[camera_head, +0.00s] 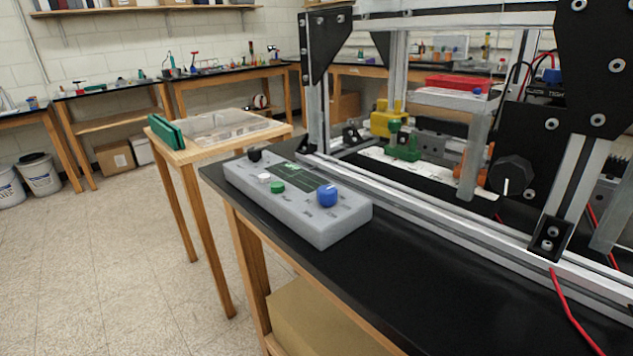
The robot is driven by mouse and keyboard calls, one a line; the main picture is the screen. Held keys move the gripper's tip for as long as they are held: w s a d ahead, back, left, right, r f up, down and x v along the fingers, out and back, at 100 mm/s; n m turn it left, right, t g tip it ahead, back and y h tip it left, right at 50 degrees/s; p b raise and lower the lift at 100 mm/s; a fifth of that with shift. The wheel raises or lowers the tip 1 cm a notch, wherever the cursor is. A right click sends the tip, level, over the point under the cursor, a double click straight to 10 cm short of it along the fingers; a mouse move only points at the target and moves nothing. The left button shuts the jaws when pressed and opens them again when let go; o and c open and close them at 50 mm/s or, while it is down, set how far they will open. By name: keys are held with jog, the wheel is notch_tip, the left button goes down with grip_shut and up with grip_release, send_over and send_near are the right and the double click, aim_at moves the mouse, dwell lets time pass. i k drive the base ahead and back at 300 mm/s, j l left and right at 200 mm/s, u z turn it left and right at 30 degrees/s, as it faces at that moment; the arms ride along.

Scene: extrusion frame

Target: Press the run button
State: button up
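A grey control box (298,210) lies on the black bench top near its left end. On its top are a black knob (254,154), a white button (264,178), a green button (277,187) and a larger blue knob (327,195). A dark green panel (312,181) lies behind the buttons. The small labels are too blurred to read, so I cannot tell which button is marked run. My gripper is not in view, and nothing touches the box.
An aluminium extrusion frame (455,240) with black plates stands behind and right of the box. A black dial (510,175) and red wires (568,310) are on the right. A side table with a clear bin (215,128) stands left.

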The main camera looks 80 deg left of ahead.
aim_at(276, 187)
jog(key=u, duration=2.1)
